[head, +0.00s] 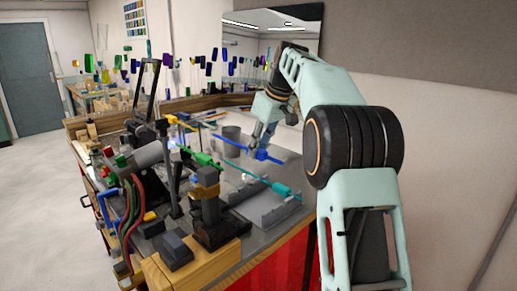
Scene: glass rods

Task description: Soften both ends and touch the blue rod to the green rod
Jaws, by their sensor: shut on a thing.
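The blue rod (232,144) runs slantwise above the bench, with a thicker blue piece (262,155) near its right end. My gripper (257,149) reaches down from the upper right and is shut on the blue rod at this thicker piece. The green rod (240,175) lies nearer the camera, with thick green pieces (204,159) toward its left and right ends. The green rod is apart from the blue rod in this view. The ends are too small to tell if they are soft, and no flame is clearly seen.
A burner-like grey cylinder (148,154) and coloured hoses (130,205) crowd the left of the bench. A dark clamp stand (208,207) is in front, beside a grey tray (265,208). A grey cup (231,133) and a yellow rod (178,121) are behind.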

